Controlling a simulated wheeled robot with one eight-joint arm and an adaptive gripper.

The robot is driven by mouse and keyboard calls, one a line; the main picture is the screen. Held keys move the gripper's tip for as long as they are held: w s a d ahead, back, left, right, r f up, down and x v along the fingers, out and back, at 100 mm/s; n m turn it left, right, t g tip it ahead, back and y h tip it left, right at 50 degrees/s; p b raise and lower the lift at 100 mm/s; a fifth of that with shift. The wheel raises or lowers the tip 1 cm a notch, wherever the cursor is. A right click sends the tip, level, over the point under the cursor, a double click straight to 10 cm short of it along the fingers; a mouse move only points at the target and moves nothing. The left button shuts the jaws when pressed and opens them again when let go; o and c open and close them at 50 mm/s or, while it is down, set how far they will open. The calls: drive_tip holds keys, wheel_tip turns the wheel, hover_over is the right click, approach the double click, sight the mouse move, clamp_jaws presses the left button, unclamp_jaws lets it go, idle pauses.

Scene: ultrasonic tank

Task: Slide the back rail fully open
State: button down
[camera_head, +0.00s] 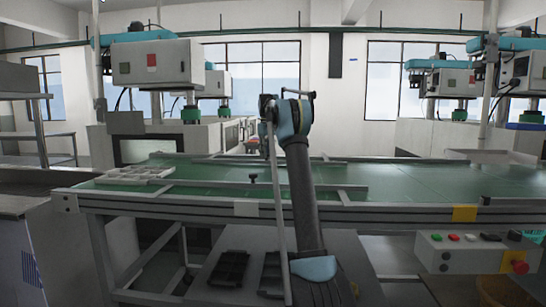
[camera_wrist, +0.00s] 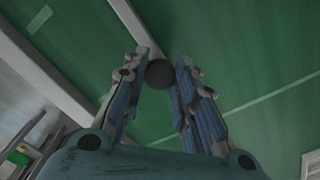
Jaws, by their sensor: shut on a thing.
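My gripper (camera_wrist: 158,85) has its two blue-grey fingers closed around a dark round knob (camera_wrist: 159,73) in the wrist view. The knob sits at the end or top of a pale bar, the back rail (camera_wrist: 133,24), which runs toward the upper left. In the head view the back rail (camera_head: 330,159) shows as a thin pale bar along the far side of the green belt table (camera_head: 420,180). My arm stands in front of it there, and I cannot make out the fingers or the held knob in that view.
A front rail (camera_head: 210,183) with a small dark knob (camera_head: 253,178) lies along the near side of the table. A pale compartment tray (camera_head: 135,174) is on the belt at left. A control box (camera_head: 478,253) with buttons stands at the near right. The belt right of my arm is mostly clear.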

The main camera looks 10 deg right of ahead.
drive_tip(key=shift+w+d, duration=0.1)
drive_tip(key=shift+w, duration=0.4)
drive_tip(key=c, duration=1.2)
unclamp_jaws()
drive_tip(key=shift+d, duration=0.1)
drive_tip(key=shift+c, duration=0.2)
wheel_tip(320, 180, up, 12)
drive_tip(key=shift+w, duration=0.1)
